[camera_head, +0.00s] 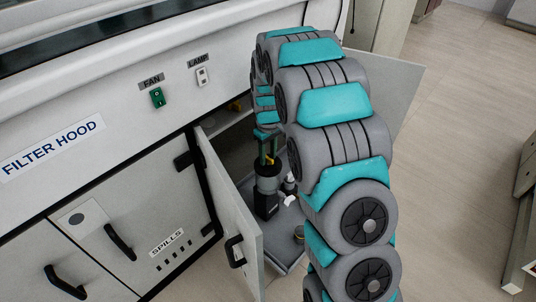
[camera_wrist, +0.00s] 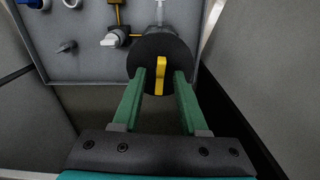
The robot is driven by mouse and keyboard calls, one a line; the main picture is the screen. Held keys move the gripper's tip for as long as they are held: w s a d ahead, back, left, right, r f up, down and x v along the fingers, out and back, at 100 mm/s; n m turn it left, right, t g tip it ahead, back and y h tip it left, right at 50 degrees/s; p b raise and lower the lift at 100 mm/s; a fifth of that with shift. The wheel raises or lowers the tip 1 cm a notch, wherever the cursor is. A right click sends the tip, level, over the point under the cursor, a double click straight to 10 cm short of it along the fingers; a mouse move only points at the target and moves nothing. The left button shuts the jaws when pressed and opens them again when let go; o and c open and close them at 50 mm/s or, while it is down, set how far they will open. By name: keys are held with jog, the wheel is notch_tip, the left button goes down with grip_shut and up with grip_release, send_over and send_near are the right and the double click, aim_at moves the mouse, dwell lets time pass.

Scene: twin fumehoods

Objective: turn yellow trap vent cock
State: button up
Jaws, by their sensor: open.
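The yellow cock handle (camera_wrist: 160,76) is a narrow upright bar on a round black disc (camera_wrist: 150,48) in the wrist view. My gripper (camera_wrist: 160,82) is open, with one green finger on each side of the handle. Gaps show between the handle and both fingers, so they look apart from it. In the head view my gripper (camera_head: 267,150) points down into the open cabinet, above the black top of a dark cylindrical body (camera_head: 268,185). A bit of the yellow handle (camera_head: 271,159) shows between the fingers there. My arm hides part of the cabinet.
The open cabinet door (camera_head: 228,205) stands to the left of my gripper, and another open panel (camera_head: 405,85) is behind my arm. A grey panel (camera_wrist: 90,66) carries a white knob (camera_wrist: 111,40), grey knobs and a blue-ended fitting (camera_wrist: 35,4). Cabinet walls are close on both sides.

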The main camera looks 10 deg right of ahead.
jog(key=shift+c, duration=0.4)
grip_shut()
jog(key=shift+m, duration=0.4)
jog(key=m+b, duration=0.1)
jog(key=m, duration=0.2)
jog(key=shift+m, duration=0.3)
jog(key=m, duration=0.4)
jog(key=shift+m+b, duration=0.3)
jog(key=shift+b, duration=0.1)
jog(key=m, duration=0.4)
jog(key=shift+r, duration=0.1)
jog(key=shift+m, duration=1.9)
